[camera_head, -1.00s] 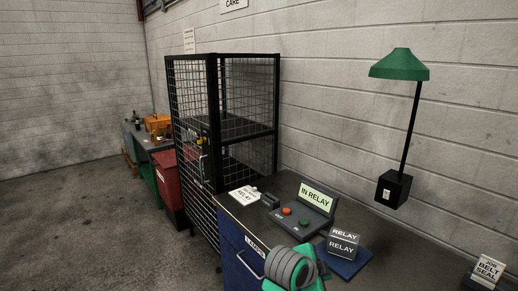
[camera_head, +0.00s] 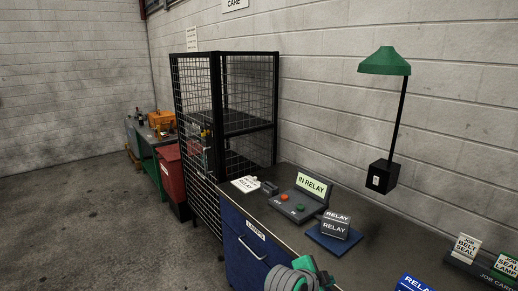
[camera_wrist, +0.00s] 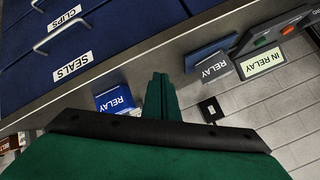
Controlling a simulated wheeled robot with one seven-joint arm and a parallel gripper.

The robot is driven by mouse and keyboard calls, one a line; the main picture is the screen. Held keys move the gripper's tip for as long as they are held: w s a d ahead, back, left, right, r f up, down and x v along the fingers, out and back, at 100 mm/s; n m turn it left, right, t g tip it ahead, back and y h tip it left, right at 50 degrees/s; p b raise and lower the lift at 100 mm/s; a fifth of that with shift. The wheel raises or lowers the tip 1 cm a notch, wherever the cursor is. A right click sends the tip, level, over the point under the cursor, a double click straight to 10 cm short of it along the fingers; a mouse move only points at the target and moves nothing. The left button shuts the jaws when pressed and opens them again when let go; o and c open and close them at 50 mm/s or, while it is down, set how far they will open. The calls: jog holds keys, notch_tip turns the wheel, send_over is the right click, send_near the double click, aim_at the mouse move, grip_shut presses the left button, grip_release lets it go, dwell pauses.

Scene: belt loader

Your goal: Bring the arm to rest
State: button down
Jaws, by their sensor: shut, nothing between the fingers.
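My gripper shows in the wrist view (camera_wrist: 162,98) as two green fingers pressed together, with nothing between them. In that view it points along the bench front, with drawers labelled SEALS (camera_wrist: 72,66) and CLIPS at the upper left. In the head view part of my arm, grey rings and green casing, shows at the bottom middle in front of the bench; the fingertips are not clear there. A dark relay box (camera_head: 335,226) stands on a blue pad (camera_head: 334,241) on the bench (camera_head: 375,235).
A console (camera_head: 300,203) with an IN RELAY screen and red and green buttons stands behind the pad. A green lamp (camera_head: 385,62) is on the wall. A mesh cage (camera_head: 225,125) stands beyond the bench. Job cards (camera_head: 466,248) stand at the right. Open floor lies left.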

jog(key=s+f+n+t, duration=0.4)
jog(key=s+f+n, duration=0.35)
jog(key=f, duration=0.35)
jog(key=s+a+f+n+t+y, duration=0.25)
jog(key=s+a+f+n, duration=0.45)
jog(key=s, duration=0.4)
jog(key=s+a+r+y, duration=0.1)
jog(key=s+a, duration=0.3)
jog(key=s, duration=0.4)
jog(key=s+a+r+n+t+y, duration=0.1)
jog(key=s+a, duration=0.3)
jog(key=s, duration=0.4)
jog(key=s+a+r+n+t+y, duration=0.1)
jog(key=s+a+r+y, duration=0.2)
jog(key=s, duration=0.6)
jog(key=shift+a+r, duration=0.15)
jog(key=shift+a, duration=0.75)
